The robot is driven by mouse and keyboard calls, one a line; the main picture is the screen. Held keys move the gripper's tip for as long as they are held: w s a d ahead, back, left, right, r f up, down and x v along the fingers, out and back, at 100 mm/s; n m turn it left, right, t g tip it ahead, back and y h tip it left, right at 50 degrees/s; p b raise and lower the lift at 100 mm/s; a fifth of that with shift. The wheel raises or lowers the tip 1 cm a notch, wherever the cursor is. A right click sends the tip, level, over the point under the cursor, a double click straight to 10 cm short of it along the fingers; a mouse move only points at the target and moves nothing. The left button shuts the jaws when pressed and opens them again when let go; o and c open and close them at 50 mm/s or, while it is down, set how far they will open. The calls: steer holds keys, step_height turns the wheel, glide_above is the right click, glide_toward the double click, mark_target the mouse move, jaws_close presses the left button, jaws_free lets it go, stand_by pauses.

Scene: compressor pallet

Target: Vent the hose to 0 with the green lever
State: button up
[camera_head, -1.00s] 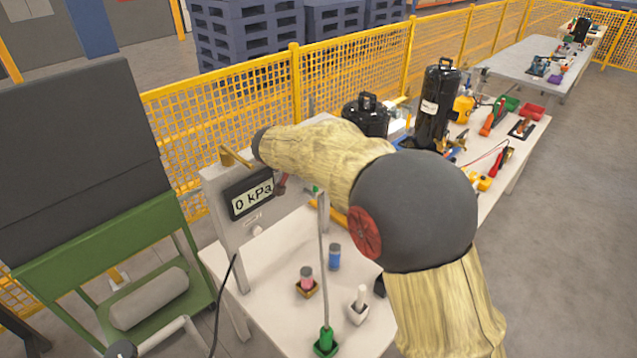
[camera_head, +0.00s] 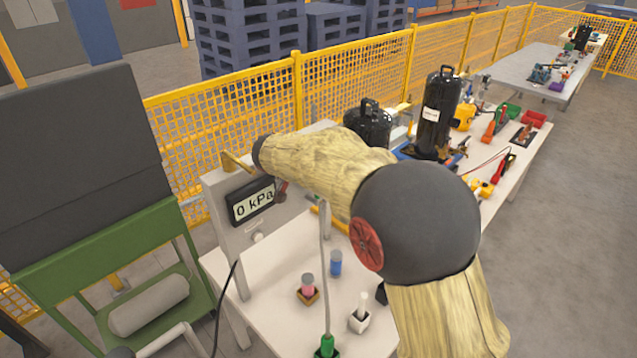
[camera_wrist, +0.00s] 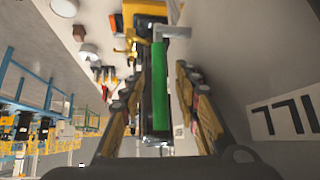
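The gauge panel (camera_head: 225,205) stands at the left end of the white table, and its display (camera_head: 252,201) reads 0 kPa in the head view. Part of the display (camera_wrist: 288,116) shows at the right of the wrist view. The green lever (camera_wrist: 181,90) lies lengthwise between the two fingers of my gripper (camera_wrist: 165,72), with a dark strip along its left side. The fingers stand apart on either side of it; firm contact on both sides is not clear. In the head view my gripper is hidden behind my arm.
The white table (camera_head: 285,285) holds a blue container (camera_head: 335,263), a pink one (camera_head: 308,286) and a white one (camera_head: 360,312) near the panel. Black tanks (camera_head: 438,110) stand farther back. A yellow mesh fence (camera_head: 350,75) runs behind; a green cart (camera_head: 95,240) stands left.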

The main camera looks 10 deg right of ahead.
steer(key=v, duration=0.7)
steer(key=shift+r, duration=0.2)
steer(key=shift+s, duration=0.2)
steer(key=shift+c, duration=0.5)
